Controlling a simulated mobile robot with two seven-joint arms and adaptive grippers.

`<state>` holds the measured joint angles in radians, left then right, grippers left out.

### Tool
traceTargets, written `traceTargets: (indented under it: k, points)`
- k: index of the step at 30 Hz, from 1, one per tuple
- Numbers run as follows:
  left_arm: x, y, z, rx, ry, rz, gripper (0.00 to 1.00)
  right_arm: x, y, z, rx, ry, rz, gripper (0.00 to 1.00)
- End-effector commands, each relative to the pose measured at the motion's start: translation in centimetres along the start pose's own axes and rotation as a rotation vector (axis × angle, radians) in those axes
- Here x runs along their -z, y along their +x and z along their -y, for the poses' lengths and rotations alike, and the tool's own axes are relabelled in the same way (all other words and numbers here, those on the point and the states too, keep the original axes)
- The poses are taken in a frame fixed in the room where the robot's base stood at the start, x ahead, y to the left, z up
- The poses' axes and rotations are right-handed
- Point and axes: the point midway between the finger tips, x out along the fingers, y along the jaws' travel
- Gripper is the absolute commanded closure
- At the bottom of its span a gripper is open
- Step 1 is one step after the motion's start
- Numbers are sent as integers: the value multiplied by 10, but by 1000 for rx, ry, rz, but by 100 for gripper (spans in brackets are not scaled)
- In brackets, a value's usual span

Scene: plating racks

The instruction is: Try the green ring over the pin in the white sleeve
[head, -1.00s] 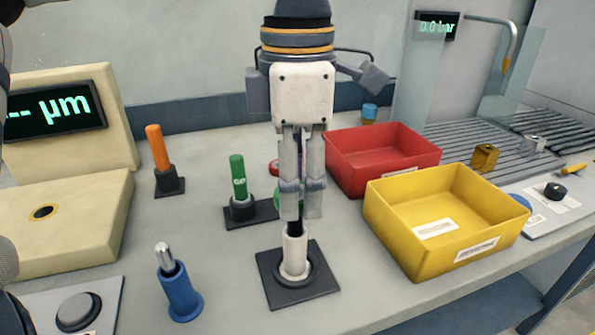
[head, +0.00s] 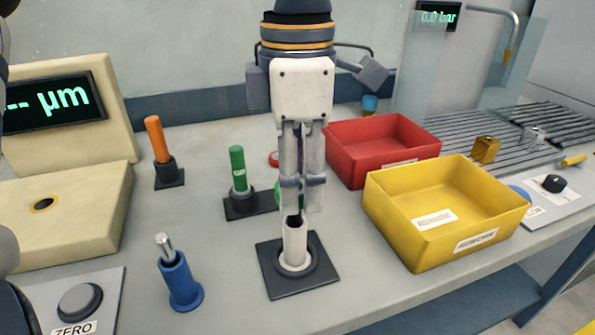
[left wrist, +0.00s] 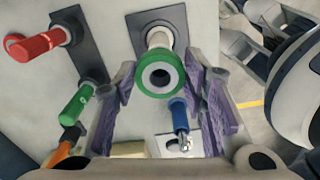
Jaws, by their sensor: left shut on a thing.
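The white sleeve (head: 295,249) stands upright on a black square base at the front middle; it also shows in the left wrist view (left wrist: 160,37). Its top looks dark, and I cannot make out the pin itself. My left gripper (head: 302,208) points down just above the sleeve and is shut on the green ring (left wrist: 144,88). In the left wrist view the ring faces the camera between the fingertips, with the sleeve behind it. In the head view only a green edge of it (head: 277,194) shows beside a finger. I cannot tell whether ring and sleeve touch. My right gripper is not in view.
A green GO plug (head: 238,170), an orange plug (head: 156,138) and a blue holder (head: 180,283) with a metal tip stand to the left. A red bin (head: 355,160) and a yellow bin (head: 397,235) stand close on the right.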

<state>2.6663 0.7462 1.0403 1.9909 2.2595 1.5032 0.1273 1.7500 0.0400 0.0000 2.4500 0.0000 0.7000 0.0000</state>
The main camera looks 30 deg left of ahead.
Motion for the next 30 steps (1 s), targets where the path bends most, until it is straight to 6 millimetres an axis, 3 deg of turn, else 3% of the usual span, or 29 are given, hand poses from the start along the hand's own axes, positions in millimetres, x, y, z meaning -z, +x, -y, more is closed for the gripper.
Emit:
traceTargets:
  k: [17,30]
  points:
    - [0,-1,0,-1,0,0,84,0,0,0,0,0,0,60]
    - [0,-23,0,-2,0,0,84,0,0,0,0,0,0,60]
